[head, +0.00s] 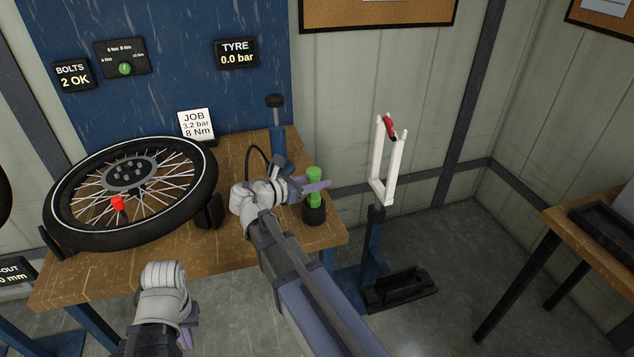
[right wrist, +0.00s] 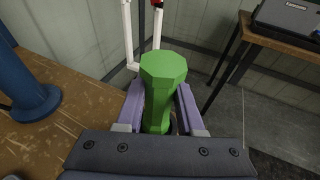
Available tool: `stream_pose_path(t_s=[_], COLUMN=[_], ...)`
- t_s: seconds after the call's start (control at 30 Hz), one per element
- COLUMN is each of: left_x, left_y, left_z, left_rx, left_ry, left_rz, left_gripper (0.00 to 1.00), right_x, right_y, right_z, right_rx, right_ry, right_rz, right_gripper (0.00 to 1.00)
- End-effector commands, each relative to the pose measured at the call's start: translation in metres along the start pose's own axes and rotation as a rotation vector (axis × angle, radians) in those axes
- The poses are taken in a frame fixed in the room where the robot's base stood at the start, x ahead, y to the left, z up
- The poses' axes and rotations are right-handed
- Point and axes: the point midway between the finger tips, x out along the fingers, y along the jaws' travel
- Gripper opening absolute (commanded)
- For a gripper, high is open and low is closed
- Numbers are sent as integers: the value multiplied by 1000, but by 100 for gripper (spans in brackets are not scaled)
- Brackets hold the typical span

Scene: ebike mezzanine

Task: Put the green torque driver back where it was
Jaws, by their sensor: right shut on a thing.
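The green torque driver (head: 314,174) stands upright at the right edge of the wooden bench, its lower end in or just over a dark round holder (head: 314,213). My right gripper (head: 312,187) is shut on the driver. In the right wrist view the driver (right wrist: 161,88) rises between the two purple fingers, with its lower end hidden by the gripper body. Whether the driver rests fully in the holder cannot be seen. My left gripper (head: 187,334) hangs low in front of the bench, its fingers mostly hidden behind the wrist.
A spoked wheel (head: 205,195) with a red piece (head: 118,203) on it fills the bench's left side. A blue pump (head: 278,140) stands behind my right gripper. A white fork stand (head: 378,160) is beyond the bench's right edge. Another table (head: 570,222) is far right.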

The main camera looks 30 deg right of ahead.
Motion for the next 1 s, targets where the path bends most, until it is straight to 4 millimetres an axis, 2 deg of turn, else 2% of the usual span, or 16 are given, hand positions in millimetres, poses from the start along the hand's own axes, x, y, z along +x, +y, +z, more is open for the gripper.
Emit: stream_pose_path(t_s=[0.07,0.1,0.33,0.57,0.7,1.0], left_x=[4,2,2,2,-5,-21], left_y=[0,0,0,0,0,-2], left_z=[0,0,0,0,0,1], left_rx=[0,0,0,0,0,0], left_ry=[0,0,0,0,0,0], left_rz=[0,0,0,0,0,0], left_gripper=[0,0,0,0,0,0], right_x=[1,1,1,0,-4,-64], right_y=[0,0,0,0,0,1], right_z=[-4,-2,-2,-2,4,4], right_rx=[0,0,0,0,0,-2], right_ry=[-2,0,0,0,0,0], right_rz=[0,0,0,0,1,4], right_gripper=[0,41,67,67,67,67])
